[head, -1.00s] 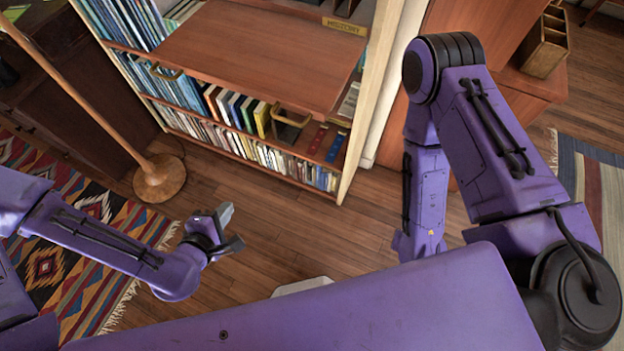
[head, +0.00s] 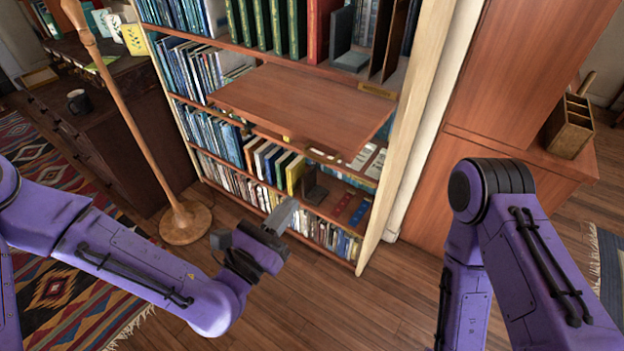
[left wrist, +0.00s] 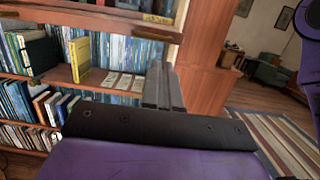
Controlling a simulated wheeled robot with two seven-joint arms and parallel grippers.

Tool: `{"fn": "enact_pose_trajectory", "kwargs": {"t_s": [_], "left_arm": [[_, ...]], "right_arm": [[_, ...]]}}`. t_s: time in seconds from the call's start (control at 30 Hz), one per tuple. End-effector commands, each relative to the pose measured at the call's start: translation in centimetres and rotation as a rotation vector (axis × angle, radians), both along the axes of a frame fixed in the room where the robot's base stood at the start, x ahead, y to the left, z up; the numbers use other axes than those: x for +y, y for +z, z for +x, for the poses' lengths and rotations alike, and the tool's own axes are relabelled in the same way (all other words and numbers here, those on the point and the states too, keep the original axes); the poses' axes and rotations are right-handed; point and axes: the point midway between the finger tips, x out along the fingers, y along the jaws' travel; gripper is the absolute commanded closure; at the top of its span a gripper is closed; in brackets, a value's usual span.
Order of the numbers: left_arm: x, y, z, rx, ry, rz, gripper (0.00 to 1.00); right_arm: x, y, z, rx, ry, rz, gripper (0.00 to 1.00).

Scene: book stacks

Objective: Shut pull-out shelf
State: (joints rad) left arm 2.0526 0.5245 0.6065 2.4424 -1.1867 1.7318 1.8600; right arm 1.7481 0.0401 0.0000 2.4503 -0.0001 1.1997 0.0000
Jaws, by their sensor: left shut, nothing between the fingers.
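The pull-out shelf (head: 305,108) is a bare reddish-brown board that juts out from the front of the bookcase (head: 398,170) at mid height. In the left wrist view the shelf (left wrist: 90,18) crosses the top, seen from a little below. My left gripper (head: 285,212) is shut and empty, in front of the bookcase and lower in the picture than the shelf, apart from it. In the left wrist view its closed fingers (left wrist: 162,82) point toward the bookcase. My right arm shows at the right, but its gripper is out of view.
Books fill the bookcase rows above and below the board. A wooden floor lamp (head: 186,222) stands left of the bookcase, near a dark cabinet. A brown cabinet (head: 520,90) stands at the right. Bare wooden floor (head: 345,300) lies in front.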

Motion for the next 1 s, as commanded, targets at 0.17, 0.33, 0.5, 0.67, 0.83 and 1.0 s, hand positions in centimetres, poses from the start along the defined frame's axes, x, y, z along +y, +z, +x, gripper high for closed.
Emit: {"fn": "enact_pose_trajectory", "kwargs": {"t_s": [0.17,0.33,0.5,0.67,0.83,1.0], "left_arm": [[-2.2,1.5,3.2,-0.002,0.001,0.002,1.00],[-4.0,2.1,5.8,-0.002,0.002,0.002,1.00],[-5.0,2.1,7.3,0.000,0.003,0.002,1.00],[-5.2,2.0,7.6,0.001,0.003,0.001,1.00],[-5.2,2.0,7.6,0.000,0.003,0.002,1.00],[-5.1,1.9,7.9,-0.001,0.009,0.001,1.00]], "right_arm": [[0.0,2.4,0.1,-0.002,0.000,0.000,1.00],[0.0,3.8,0.1,-0.002,0.000,0.000,1.00],[0.0,4.4,0.1,-0.002,0.000,0.000,1.00],[0.0,4.4,0.1,-0.002,0.000,0.000,1.00],[0.0,4.4,0.1,-0.002,0.000,0.000,1.00],[0.0,4.3,0.1,-0.002,0.000,0.000,1.00]]}}
